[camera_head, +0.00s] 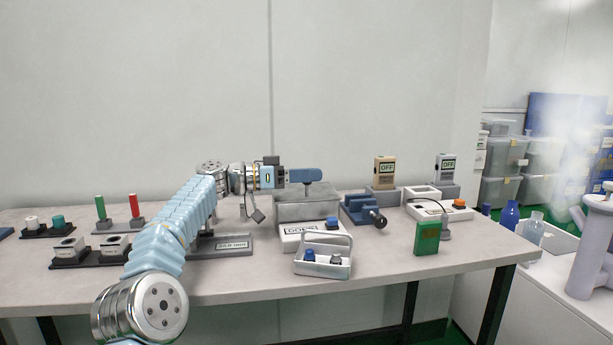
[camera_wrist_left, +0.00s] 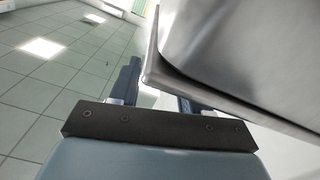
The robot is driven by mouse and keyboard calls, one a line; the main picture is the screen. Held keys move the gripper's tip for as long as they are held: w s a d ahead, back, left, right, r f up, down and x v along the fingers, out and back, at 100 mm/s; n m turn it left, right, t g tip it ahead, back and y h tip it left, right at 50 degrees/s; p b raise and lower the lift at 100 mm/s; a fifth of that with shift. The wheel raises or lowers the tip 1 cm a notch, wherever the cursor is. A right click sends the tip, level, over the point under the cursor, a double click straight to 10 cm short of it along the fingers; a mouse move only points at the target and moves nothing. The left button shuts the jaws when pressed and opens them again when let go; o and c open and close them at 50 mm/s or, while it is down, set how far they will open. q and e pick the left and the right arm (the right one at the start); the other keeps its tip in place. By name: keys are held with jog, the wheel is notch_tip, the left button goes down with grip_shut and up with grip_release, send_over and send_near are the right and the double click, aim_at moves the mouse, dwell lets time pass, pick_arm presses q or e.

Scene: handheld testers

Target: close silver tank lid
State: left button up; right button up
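The silver tank (camera_head: 292,211) is a low grey metal box near the middle of the table. My left gripper (camera_head: 318,174) reaches in from the left and lies level just above the tank's top. A thin upright piece shows between it and the tank. In the left wrist view, a large silver metal panel (camera_wrist_left: 235,50) with a dark seam fills the upper right and covers part of one finger. My left fingers (camera_wrist_left: 155,95) stand apart, with nothing visible gripped. I cannot tell how far the lid is open. My right gripper is out of view.
In front of the tank are a white box (camera_head: 298,236) and a caddy (camera_head: 322,262) with small knobs. A blue vise (camera_head: 358,210) stands close on the right. Two testers reading OFF (camera_head: 385,168) are behind it.

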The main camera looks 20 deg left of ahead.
aim_at(274, 197)
pick_arm(q)
jog(key=v, duration=0.7)
jog(key=shift+s+a, duration=0.1)
jog(key=shift+a, duration=0.15)
dwell(0.4)
